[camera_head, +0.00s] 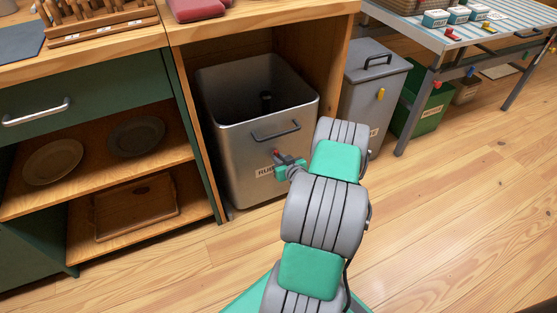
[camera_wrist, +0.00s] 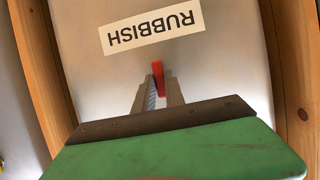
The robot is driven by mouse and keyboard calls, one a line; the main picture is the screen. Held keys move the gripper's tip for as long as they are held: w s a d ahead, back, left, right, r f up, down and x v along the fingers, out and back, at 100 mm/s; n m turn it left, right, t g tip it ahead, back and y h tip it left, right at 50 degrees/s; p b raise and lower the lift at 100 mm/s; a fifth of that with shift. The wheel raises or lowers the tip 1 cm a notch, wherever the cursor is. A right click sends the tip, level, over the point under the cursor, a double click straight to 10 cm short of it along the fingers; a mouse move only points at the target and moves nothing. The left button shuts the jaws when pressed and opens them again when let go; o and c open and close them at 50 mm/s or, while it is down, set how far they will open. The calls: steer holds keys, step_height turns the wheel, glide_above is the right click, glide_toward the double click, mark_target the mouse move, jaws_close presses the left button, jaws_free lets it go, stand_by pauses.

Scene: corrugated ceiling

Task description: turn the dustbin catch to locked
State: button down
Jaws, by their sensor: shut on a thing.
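The metal dustbin (camera_head: 235,148) stands in the open bay of the wooden cabinet, with a dark bar handle (camera_head: 275,132) on its front. Its white RUBBISH label (camera_wrist: 151,27) appears upside down in the wrist view and is partly hidden by my gripper in the head view. The small red catch (camera_wrist: 159,76) is on the bin's front, close to the label, and stands roughly upright in the wrist view. My gripper (camera_wrist: 158,90) is shut on the red catch, one finger on each side. In the head view my gripper (camera_head: 283,161) is against the bin front.
A green bin (camera_head: 424,107) is under the striped table (camera_head: 470,22). Shelves with plates (camera_head: 53,162) are left. The floor (camera_head: 440,220) at right is clear.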

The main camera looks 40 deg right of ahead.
stand_by(0.3)
steer(key=c, duration=1.4)
jaws_free()
steer(key=p+v, duration=0.2)
steer(key=v, duration=0.5)
steer(key=shift+s+r, duration=0.15)
steer(key=shift+s, duration=0.2)
